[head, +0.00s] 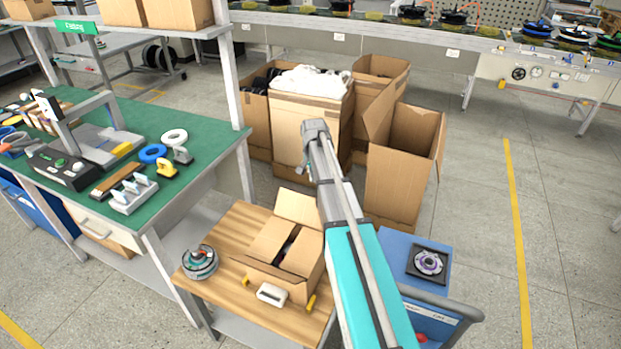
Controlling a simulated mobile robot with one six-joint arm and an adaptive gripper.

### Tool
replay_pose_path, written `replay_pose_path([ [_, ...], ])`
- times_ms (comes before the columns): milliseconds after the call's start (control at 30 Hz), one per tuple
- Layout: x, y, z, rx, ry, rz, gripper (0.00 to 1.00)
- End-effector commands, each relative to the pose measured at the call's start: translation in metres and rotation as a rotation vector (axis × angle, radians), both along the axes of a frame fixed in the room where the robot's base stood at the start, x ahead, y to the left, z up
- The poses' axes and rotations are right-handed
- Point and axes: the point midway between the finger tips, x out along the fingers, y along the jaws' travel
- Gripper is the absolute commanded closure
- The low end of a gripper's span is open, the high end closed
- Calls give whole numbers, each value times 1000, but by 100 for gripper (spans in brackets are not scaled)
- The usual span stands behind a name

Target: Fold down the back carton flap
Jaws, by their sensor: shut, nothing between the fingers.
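The small open carton (278,280) sits on the wooden top of a low bench. Its back flap (298,207) stands up, leaning away from the opening. The left flap (270,239) and right flap (303,253) lie inward over the opening, with a narrow dark gap between them. My gripper (303,168) shows small at the far end of my arm, pointing down, shut and empty. In the picture it is just above the back flap's top edge; I cannot tell how far behind it. My arm covers the area right of the flap.
A round motor part (200,262) stands left of the carton. A white handle-like piece (271,294) is at its front. A blue cart (408,251) with a dark part stands at right. Large open cartons (402,165) stand behind, and a green-topped workbench (215,130) at left.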

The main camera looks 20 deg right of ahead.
Motion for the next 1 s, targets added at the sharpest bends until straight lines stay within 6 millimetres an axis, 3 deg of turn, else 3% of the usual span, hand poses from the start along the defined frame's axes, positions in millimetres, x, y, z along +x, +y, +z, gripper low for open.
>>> replay_pose_path([
  [100,0,0,-17,0,0,0,100],
  [400,0,-1,-37,0,0,-1,100],
  [1000,-1,-1,-39,0,0,-2,100],
])
